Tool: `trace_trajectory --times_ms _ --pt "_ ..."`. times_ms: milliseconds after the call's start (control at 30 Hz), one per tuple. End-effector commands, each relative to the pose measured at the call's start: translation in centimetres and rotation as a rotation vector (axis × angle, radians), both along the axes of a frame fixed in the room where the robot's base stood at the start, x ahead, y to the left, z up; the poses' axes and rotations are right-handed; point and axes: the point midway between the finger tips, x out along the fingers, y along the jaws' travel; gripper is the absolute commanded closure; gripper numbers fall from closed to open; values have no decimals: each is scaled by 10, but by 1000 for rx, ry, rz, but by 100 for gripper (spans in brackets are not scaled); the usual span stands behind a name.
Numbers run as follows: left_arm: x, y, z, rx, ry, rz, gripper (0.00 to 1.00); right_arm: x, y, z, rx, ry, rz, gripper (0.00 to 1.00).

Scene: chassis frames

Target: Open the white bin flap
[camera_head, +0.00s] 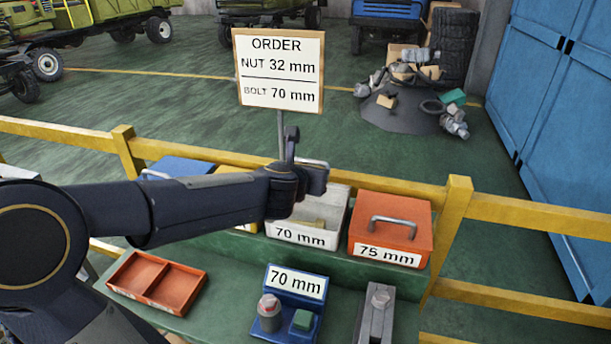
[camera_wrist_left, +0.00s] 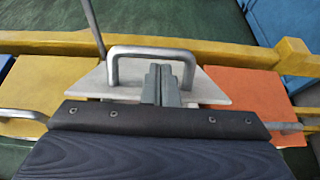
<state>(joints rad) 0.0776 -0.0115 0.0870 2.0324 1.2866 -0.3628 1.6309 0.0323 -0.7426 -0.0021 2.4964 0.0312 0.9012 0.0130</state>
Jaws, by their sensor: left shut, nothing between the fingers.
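The white bin (camera_head: 301,235), labelled 70 mm, stands on the green shelf between a mostly hidden bin and the orange bin. Its front interior shows as open, with something yellowish inside. The white flap (camera_wrist_left: 207,88) has a grey loop handle (camera_wrist_left: 150,50) and shows in the left wrist view; in the head view it is largely hidden behind my gripper and seems raised. My left gripper (camera_head: 311,172) is shut and empty at the bin's back. In the wrist view its fingertips (camera_wrist_left: 160,68) overlap the handle's opening; I cannot tell whether they touch it. My right gripper is out of view.
The orange bin (camera_head: 392,222), labelled 75 mm, has a closed lid. A yellow rail (camera_head: 400,187) runs behind the bins. The order sign (camera_head: 279,69) stands behind them on a post. In front are a red tray (camera_head: 143,268), a blue holder (camera_head: 297,283) and a grey metal fixture (camera_head: 377,312).

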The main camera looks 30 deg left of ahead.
Motion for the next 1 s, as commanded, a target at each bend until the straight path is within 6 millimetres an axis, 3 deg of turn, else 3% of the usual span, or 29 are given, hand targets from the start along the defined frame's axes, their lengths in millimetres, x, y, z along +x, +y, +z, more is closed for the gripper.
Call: trace_trajectory --times_ms 567,1000 --pt "8 2 10 -1 1 0 100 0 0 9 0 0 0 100" --pt "59 14 46 -1 1 0 100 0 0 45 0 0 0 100"
